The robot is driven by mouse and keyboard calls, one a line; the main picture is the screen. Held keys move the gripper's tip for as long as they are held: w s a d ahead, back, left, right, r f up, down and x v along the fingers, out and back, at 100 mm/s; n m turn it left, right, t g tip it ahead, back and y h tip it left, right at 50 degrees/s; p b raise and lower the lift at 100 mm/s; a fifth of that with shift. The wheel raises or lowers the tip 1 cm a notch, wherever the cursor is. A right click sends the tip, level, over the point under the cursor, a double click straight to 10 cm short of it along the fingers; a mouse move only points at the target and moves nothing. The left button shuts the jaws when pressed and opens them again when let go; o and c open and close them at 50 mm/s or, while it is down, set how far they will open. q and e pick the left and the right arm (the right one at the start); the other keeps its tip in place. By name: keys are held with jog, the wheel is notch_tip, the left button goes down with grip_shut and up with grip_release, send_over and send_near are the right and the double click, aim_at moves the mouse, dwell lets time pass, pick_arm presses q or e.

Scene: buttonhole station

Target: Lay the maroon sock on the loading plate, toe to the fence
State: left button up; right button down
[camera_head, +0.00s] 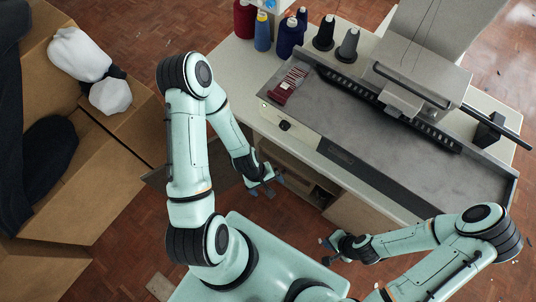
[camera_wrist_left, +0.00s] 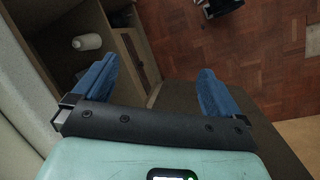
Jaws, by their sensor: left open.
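A small maroon sock (camera_head: 281,93) with a striped part and a pale patch lies at the left end of the grey loading plate (camera_head: 400,152). Its striped end points up toward the back edge; which end is the toe is too small to tell. A dark slotted rail (camera_head: 345,82), perhaps the fence, runs along the plate's back. My left gripper (camera_head: 265,182) hangs in front of the table, below and apart from the sock. The left wrist view shows its blue fingers (camera_wrist_left: 155,88) wide apart with nothing between. My right gripper (camera_head: 331,249) is low in front of the table; its finger gap is unclear.
Thread cones (camera_head: 290,37) stand behind the plate at the left. The machine head (camera_head: 405,92) overhangs the plate's back. Open cardboard boxes (camera_head: 115,180) with dark and white cloth stand at the left. A shelf under the table holds a white bottle (camera_wrist_left: 88,42). The plate's right half is clear.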

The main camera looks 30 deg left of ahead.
pick_arm(q)
jog(key=s+d+f+m+g, duration=0.1)
jog(key=s+d+f+m, duration=0.3)
jog(key=s+f+m, duration=0.1)
jog(key=shift+s+m+h, duration=0.3)
jog(key=shift+s+m, duration=0.1)
jog(key=shift+m, duration=0.5)
